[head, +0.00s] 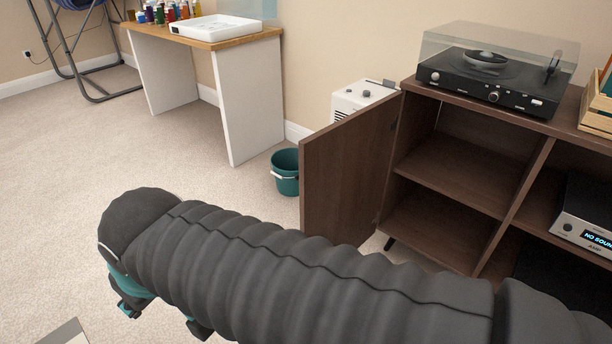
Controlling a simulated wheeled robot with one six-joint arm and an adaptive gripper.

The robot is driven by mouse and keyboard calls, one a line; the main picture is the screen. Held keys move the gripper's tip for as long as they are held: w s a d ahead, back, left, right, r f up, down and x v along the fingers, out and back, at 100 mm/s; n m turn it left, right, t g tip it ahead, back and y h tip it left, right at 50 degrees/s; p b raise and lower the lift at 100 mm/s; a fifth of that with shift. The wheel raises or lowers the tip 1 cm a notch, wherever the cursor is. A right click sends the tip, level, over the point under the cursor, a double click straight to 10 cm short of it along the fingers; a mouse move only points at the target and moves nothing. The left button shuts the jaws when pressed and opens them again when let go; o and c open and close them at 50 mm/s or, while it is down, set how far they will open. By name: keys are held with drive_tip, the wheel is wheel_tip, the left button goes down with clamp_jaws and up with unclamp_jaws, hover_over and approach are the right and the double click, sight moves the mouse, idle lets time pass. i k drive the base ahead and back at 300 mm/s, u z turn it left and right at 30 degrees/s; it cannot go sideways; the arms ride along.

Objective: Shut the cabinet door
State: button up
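The dark brown cabinet (560,126) stands at the right with an open, empty compartment on its left side. Its door (345,172) is hinged at the cabinet's left front edge and stands wide open, swung out to the left. My black-sleeved arm crosses the foreground and hides the door's lower edge. Parts of my gripper (163,316), teal and black, show under the arm's far left end. They are left of the door and apart from it. The arm hides most of the gripper, so its opening is unclear.
A turntable (495,75) and wooden crate (597,112) sit on the cabinet; an amplifier (586,219) is in its right compartment. A teal bucket (286,174) and white appliance (358,98) stand behind the door. A desk (252,104) is farther back.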

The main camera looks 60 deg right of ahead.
sight(343, 166)
drive_tip(key=i, duration=1.25)
drive_tip(key=z, duration=3.4)
